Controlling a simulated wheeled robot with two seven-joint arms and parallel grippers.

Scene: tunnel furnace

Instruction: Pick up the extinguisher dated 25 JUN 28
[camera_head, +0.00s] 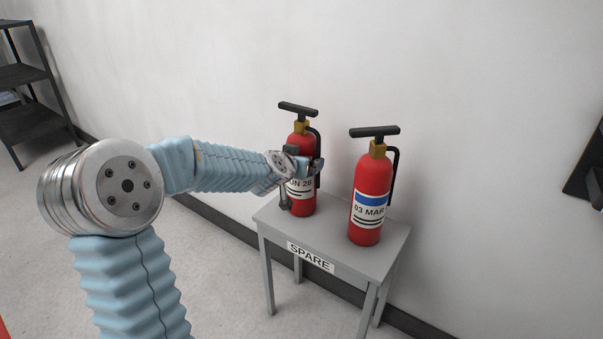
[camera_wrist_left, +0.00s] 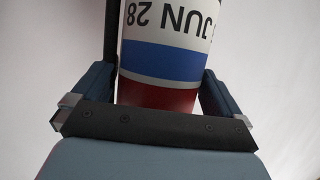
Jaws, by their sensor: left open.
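Two red extinguishers stand upright on a small grey table (camera_head: 330,238). The left extinguisher (camera_head: 301,205) has a label partly hidden by my gripper, with "UN 28" readable; in the left wrist view its label (camera_wrist_left: 168,20) reads "JUN 28" upside down. The right extinguisher (camera_head: 371,182) has a label reading "03 MAR". My left gripper (camera_head: 303,168) is at the left extinguisher's body. In the left wrist view the open fingers (camera_wrist_left: 153,88) lie on either side of the red body, around it. Whether they touch it cannot be told. My right gripper is not in view.
The table front carries a "SPARE" sign (camera_head: 311,257). A pale wall (camera_head: 480,130) stands close behind the table. A dark shelf rack (camera_head: 28,85) is at the far left, and a dark wall-mounted object (camera_head: 588,175) is at the right edge. Floor left of the table is clear.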

